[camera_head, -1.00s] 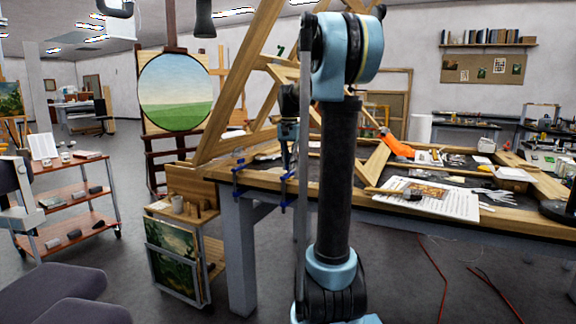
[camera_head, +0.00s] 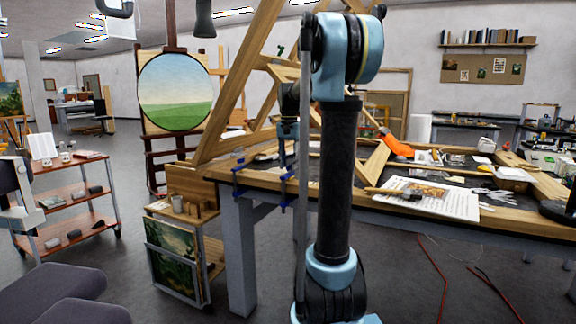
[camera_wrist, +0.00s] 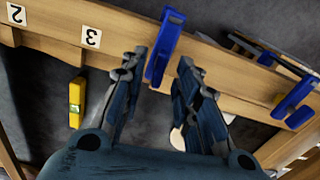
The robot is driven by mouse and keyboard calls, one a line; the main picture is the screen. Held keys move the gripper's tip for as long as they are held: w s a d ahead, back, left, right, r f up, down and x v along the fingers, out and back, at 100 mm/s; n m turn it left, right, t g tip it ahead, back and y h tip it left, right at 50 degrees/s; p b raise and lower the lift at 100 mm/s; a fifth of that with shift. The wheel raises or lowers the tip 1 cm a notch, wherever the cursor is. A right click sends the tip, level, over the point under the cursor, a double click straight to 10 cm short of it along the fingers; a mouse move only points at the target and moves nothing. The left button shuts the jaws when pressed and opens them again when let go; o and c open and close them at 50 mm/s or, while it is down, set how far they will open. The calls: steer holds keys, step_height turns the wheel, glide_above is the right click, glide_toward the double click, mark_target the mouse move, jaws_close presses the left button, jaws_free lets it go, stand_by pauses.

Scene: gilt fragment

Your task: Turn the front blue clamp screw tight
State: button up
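Two blue clamps grip the wooden edge of the workbench. In the head view one blue clamp (camera_head: 238,179) is at the bench's left corner and the other blue clamp (camera_head: 287,190) is a little to its right. My gripper (camera_head: 287,150) is above this second clamp, partly hidden by my arm. In the wrist view one blue clamp (camera_wrist: 167,45) lies between and just beyond the two spread fingertips of my gripper (camera_wrist: 160,72), with no clear contact. The other blue clamp (camera_wrist: 296,103) is at the right. I cannot tell which is the front one; the screw ends are not clear.
Wooden beams with number labels (camera_wrist: 91,38) and a yellow level (camera_wrist: 75,102) show in the wrist view. Paper sheets (camera_head: 455,203) and a brush lie on the right. A low cabinet (camera_head: 180,250) stands left of the bench leg.

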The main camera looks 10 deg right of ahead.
mark_target(289, 165)
step_height(289, 165, up, 11)
steer(key=shift+r, duration=0.2)
stand_by(0.3)
steer(key=s+f+n+t, duration=0.2)
steer(key=s+f+n, duration=0.4)
steer(key=s+f, duration=2.7)
steer(key=shift+s+a, duration=0.15)
steer(key=shift+s, duration=0.95)
steer(key=shift+f, duration=0.1)
steer(key=shift+w+f, duration=0.2)
steer(key=shift+w, duration=0.3)
